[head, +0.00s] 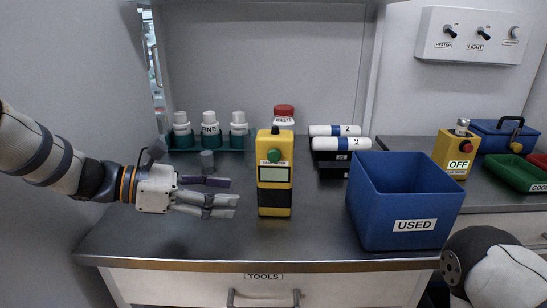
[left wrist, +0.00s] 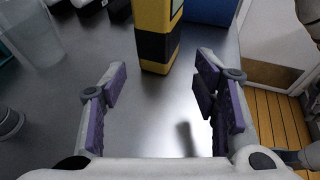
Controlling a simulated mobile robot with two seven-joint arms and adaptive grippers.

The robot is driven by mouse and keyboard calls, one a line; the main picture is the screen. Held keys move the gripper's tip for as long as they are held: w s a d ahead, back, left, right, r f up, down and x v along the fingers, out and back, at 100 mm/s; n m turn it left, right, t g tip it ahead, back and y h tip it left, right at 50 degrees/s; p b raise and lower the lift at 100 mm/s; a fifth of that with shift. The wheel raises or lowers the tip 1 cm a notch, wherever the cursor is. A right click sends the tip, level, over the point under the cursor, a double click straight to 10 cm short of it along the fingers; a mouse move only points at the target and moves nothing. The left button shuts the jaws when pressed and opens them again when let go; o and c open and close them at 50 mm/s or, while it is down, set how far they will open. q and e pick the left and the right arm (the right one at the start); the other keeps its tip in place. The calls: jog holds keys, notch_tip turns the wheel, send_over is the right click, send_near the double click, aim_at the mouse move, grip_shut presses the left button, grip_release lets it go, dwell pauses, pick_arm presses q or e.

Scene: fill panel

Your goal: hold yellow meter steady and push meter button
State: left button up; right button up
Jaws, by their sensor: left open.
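The yellow meter (head: 274,173) stands upright on the grey counter near the middle of the head view. It has a green button (head: 274,155) at the top front, a small display below it and a black band near its base. My left gripper (head: 230,198) is left of the meter, open and empty, its fingers pointing toward it. In the left wrist view the meter's lower part (left wrist: 158,30) shows ahead of the open fingers (left wrist: 162,85), apart from them; its top is cut off. My right gripper is not clearly visible; a dark and white part of my right arm shows at the lower right.
A blue bin marked USED (head: 405,205) stands right of the meter. Behind are white-capped bottles in a green rack (head: 225,142), a red-capped bottle (head: 284,117) and white cylinders (head: 340,143). A yellow OFF box (head: 455,152) is farther right. The counter's front is clear.

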aim_at(258, 198)
pick_arm(q)
jog(key=shift+w+d+f, duration=0.1)
jog(key=shift+w+f, duration=0.1)
jog(key=shift+w, duration=0.25)
jog(key=d, duration=0.1)
jog(key=d+f+b, duration=0.1)
jog(key=d, duration=0.1)
jog(key=shift+d+f, duration=0.25)
jog(key=shift+d, duration=0.1)
jog(key=b+x, duration=0.1)
jog(key=x, duration=0.3)
jog(key=shift+w+r, duration=0.15)
jog(key=shift+w+d, duration=0.25)
jog(key=shift+d, duration=0.55)
pick_arm(e)
jog(key=shift+s+f+g, duration=0.5)
jog(key=shift+s+f, duration=0.65)
jog(key=shift+f, duration=0.15)
pick_arm(q)
jog(key=c, duration=0.7)
jog(key=shift+c, duration=0.2)
pick_arm(e)
grip_shut()
